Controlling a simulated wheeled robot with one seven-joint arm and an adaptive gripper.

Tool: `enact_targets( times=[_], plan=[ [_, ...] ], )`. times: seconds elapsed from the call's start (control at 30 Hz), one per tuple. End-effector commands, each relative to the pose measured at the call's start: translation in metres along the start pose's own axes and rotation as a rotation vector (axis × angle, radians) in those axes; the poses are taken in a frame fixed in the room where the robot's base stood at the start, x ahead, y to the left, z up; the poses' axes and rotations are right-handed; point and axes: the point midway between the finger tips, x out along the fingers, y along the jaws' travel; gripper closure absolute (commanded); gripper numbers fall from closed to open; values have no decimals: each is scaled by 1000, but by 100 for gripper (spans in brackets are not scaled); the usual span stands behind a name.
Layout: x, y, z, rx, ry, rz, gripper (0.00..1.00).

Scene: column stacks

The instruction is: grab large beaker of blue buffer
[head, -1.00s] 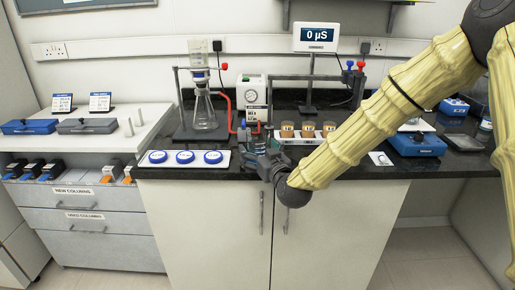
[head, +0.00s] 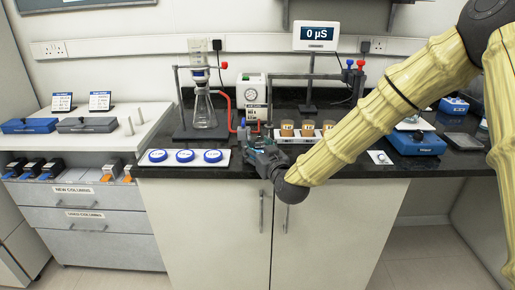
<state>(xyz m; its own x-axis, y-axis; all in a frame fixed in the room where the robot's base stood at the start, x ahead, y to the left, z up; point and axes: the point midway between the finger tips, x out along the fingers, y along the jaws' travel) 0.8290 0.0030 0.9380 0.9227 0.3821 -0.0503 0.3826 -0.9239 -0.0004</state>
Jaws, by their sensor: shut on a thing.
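My gripper (head: 258,146) is at the front edge of the black bench, just right of the white tray with the blue-lidded dishes. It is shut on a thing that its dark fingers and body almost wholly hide. This looks to be the large beaker, but neither its outline nor any blue liquid can be made out. No other large beaker of blue buffer shows plainly on the bench.
A filter flask (head: 204,112) on a stand is at the left, with a red hose to a pump box (head: 251,91). Several amber cups (head: 307,129) stand in a rack close to the right. A blue balance (head: 416,142) is further right.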

Motion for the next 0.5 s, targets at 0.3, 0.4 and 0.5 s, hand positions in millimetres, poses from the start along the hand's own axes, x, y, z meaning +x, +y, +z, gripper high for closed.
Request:
enact_targets(
  times=[0.3, 0.4, 0.5],
  plan=[
    [0, 0, -8, 0, 2, 0, 68],
    [0, 0, -15, -1, 3, 0, 68],
    [-1, 0, -21, -1, 2, 0, 68]
  ],
)
